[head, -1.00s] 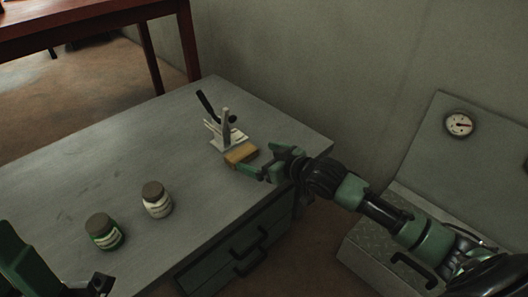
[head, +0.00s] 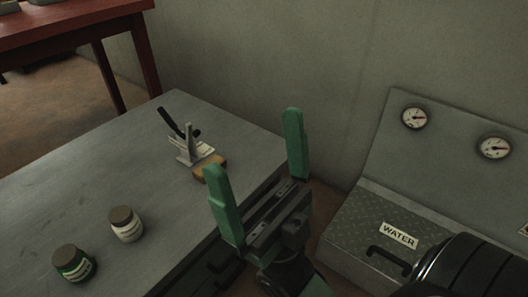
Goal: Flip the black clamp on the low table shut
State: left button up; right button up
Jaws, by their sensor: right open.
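The clamp (head: 188,150) stands on the low grey table (head: 110,178) near its back right edge. Its grey metal frame is upright, and its black handle (head: 170,122) tilts up to the left. A yellow-brown block (head: 207,165) lies at its front right, partly hidden behind a finger of my right gripper. My right gripper (head: 258,155) is open and empty, with its two green fingers wide apart and pointing up in the picture. It is in front and to the right of the clamp, apart from it in the picture. My left gripper is out of view.
A white jar (head: 127,230) and a green jar (head: 74,265) with dark lids stand on the table's front part. A grey cabinet with gauges and a WATER label (head: 398,236) is at the right. A red-brown table (head: 75,28) is at the back left.

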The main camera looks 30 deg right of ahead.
aim_at(161, 111)
jog(key=i+j, duration=0.35)
jog(key=j, duration=0.15)
jog(key=i+j, duration=0.3)
jog(key=j, duration=0.2)
